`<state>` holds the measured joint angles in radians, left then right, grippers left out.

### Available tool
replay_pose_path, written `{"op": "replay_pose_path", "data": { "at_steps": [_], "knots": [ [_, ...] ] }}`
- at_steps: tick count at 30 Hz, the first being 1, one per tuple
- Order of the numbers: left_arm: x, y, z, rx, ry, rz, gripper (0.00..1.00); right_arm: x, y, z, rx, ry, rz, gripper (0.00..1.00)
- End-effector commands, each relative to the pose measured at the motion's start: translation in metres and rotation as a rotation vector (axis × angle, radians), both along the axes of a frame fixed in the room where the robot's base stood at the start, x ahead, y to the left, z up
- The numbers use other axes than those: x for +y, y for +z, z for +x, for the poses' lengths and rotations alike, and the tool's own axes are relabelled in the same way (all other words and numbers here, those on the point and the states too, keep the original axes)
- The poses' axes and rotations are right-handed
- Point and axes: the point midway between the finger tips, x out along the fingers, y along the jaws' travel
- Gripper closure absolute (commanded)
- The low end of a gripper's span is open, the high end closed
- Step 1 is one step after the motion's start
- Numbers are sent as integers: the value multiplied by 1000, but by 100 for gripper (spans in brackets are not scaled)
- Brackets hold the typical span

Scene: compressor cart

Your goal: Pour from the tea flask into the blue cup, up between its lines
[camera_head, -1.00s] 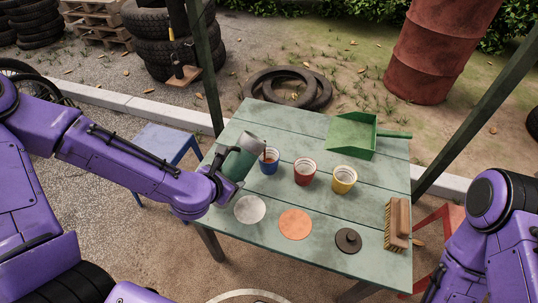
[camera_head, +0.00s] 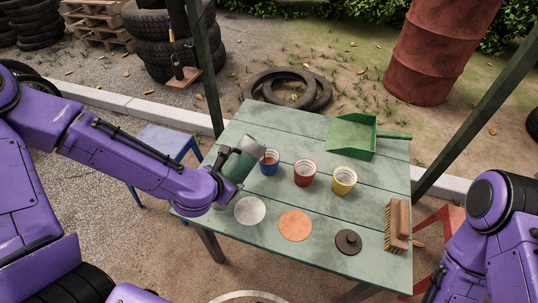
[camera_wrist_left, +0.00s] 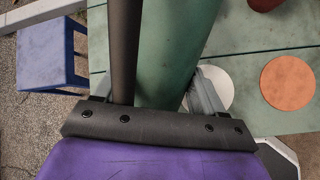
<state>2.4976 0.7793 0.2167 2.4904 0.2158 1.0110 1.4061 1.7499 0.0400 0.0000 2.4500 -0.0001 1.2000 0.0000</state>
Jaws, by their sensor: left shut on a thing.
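The tea flask (camera_head: 236,164) is green with a grey top end. My left gripper (camera_head: 224,178) is shut on the flask and holds it tilted, its grey end up and toward the blue cup. In the left wrist view the green flask body (camera_wrist_left: 172,45) lies between the two fingers. The blue cup (camera_head: 269,167) stands upright on the table, just right of the flask's grey end. Brown tea shows inside it below a pale inner wall; its lines are too small to read. No stream shows now. My right gripper is out of view.
On the green table (camera_head: 305,243) stand a red cup (camera_head: 305,177) and a yellow cup (camera_head: 343,186) right of the blue one. In front lie a grey disc (camera_head: 250,210), an orange disc (camera_head: 295,225) and a dark knobbed lid (camera_head: 348,241).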

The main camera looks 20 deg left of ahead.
Motion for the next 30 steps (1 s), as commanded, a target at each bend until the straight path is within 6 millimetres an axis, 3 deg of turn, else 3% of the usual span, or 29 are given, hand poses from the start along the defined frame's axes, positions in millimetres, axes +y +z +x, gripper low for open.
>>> {"op": "replay_pose_path", "data": {
  "at_steps": [30],
  "knots": [
    [0,-1,-1,64,-1,36,100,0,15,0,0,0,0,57]
  ]
}}
